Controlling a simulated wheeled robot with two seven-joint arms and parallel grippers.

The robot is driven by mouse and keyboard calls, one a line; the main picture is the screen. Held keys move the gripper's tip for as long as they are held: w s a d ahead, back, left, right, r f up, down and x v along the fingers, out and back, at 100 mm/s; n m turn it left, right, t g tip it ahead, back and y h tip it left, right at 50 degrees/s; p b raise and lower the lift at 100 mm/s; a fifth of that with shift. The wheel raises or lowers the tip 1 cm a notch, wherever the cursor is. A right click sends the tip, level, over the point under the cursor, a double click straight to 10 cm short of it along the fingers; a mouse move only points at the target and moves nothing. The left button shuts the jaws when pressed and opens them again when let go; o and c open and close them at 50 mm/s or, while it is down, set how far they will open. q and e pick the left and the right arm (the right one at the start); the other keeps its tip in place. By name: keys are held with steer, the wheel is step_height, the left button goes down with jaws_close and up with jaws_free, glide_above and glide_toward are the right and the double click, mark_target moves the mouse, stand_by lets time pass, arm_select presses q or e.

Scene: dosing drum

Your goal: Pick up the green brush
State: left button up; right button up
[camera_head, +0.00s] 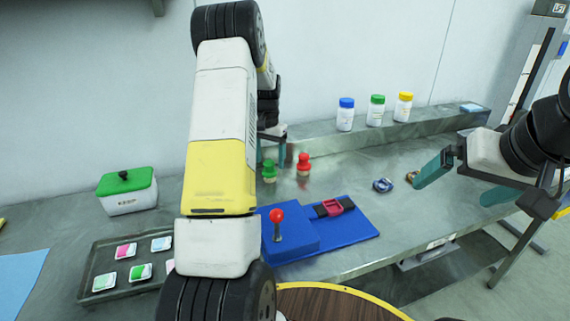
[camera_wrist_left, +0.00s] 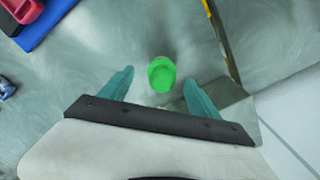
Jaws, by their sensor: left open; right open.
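The green brush (camera_head: 269,171) stands upright on the grey table beside the red brush (camera_head: 304,165). My left gripper (camera_head: 271,157) is open and empty, just above and behind the green brush, partly hidden by my own arm. In the left wrist view the green brush (camera_wrist_left: 161,76) shows from above, between the two teal fingertips of my left gripper (camera_wrist_left: 158,79). I cannot tell how far below the tips it is. My right gripper (camera_head: 452,194) is open and empty at the right, over the table's front edge.
A blue board (camera_head: 350,232) with a red-knobbed lever (camera_head: 277,216) lies in front of the brushes. A ledge (camera_head: 330,141) with several capped bottles runs along the wall. A green-lidded box (camera_head: 128,190) and a tray (camera_head: 92,262) of packets are at the left.

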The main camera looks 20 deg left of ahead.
mark_target(269, 169)
arm_select(q)
steer(key=f, duration=0.5)
steer(key=shift+w+a, duration=0.2)
steer(key=shift+w, duration=0.05)
jaws_close()
steer(key=shift+r, duration=5)
